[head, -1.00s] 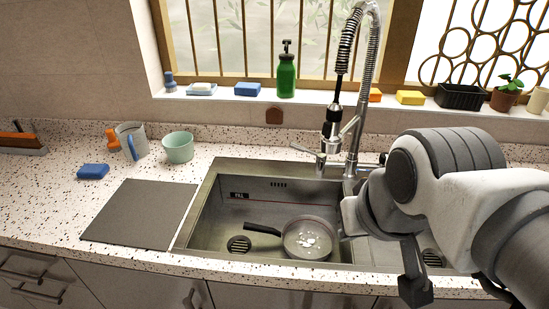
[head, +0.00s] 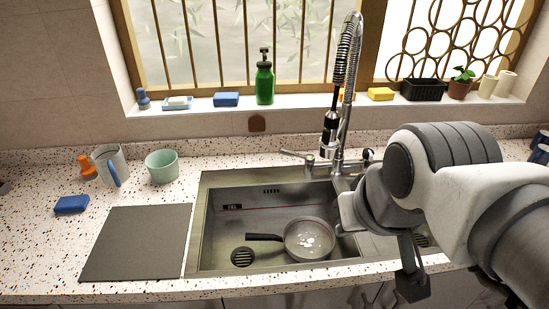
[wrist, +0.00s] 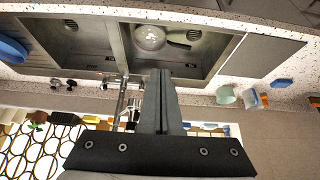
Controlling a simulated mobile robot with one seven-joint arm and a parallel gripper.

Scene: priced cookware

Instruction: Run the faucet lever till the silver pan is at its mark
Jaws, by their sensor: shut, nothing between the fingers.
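The silver pan (head: 308,240) sits in the left sink basin, its black handle pointing left. Bright white glints show inside it; I cannot tell its water level. The pan also shows in the wrist view (wrist: 150,38). The faucet (head: 338,150) stands behind the sink, with its thin lever (head: 293,154) pointing left. No stream of water is visible from the spout. In the wrist view my gripper (wrist: 160,72) is shut and empty, with the faucet (wrist: 122,100) close beside its fingers on the left. I see no clear contact. In the head view my arm hides the gripper's tips.
A small label and red line (head: 232,207) mark the basin's back wall. A dark mat (head: 137,243), blue sponge (head: 71,204), mug (head: 110,165) and green cup (head: 161,166) lie left. A green bottle (head: 264,80) and sponges line the sill.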

